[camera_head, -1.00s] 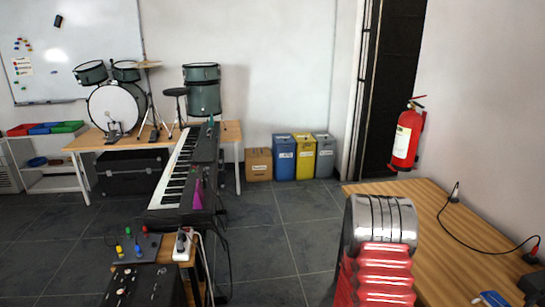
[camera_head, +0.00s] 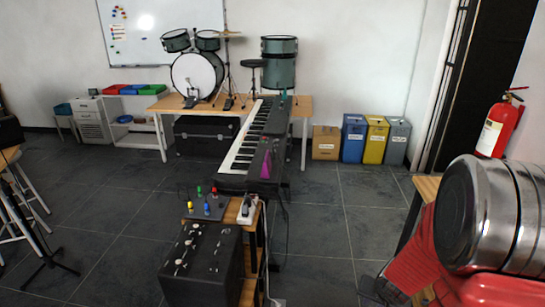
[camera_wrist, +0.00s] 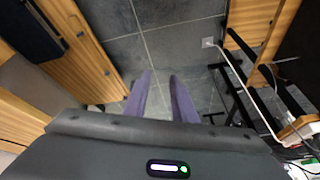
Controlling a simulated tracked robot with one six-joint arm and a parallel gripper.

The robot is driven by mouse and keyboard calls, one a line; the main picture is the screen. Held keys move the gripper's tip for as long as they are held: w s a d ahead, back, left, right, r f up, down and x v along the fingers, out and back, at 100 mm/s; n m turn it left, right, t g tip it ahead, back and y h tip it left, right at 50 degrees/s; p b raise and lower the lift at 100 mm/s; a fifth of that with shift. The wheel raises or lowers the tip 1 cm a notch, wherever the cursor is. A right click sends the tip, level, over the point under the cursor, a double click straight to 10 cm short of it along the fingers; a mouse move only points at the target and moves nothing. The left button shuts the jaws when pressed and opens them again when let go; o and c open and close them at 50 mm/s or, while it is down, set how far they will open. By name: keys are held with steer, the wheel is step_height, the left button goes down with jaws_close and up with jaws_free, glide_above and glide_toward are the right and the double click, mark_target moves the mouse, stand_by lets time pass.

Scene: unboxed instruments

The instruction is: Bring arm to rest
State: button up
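My arm, with a chrome joint (camera_head: 490,215) and red bellows, fills the lower right of the head view. My gripper (camera_wrist: 164,76) is not visible in the head view. In the wrist view its two purple-grey fingers point away over the grey tiled floor. There is a gap between them, with bare floor showing and nothing held.
A keyboard (camera_head: 246,145) stands mid-room, with a black amplifier box (camera_head: 202,262) in front. A drum kit (camera_head: 197,77) is on a table behind. Bins (camera_head: 354,138) line the back wall. A fire extinguisher (camera_head: 499,125) hangs at right. Dark floor is open centre-left.

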steer(key=s+a+r+n, duration=0.2)
steer(key=s+a+r, duration=0.3)
steer(key=r, duration=0.4)
steer(key=s+a+r+n+y, duration=0.1)
steer(key=s+a+r, duration=0.4)
steer(key=r, duration=0.5)
steer(key=s+a+r+n+t, duration=0.1)
steer(key=s+a+r+n, duration=0.2)
steer(key=s+a+r, duration=0.3)
steer(key=v, duration=0.3)
steer(key=shift+w+r, duration=0.25)
steer(key=shift+r, duration=0.15)
jaws_close()
stand_by(0.4)
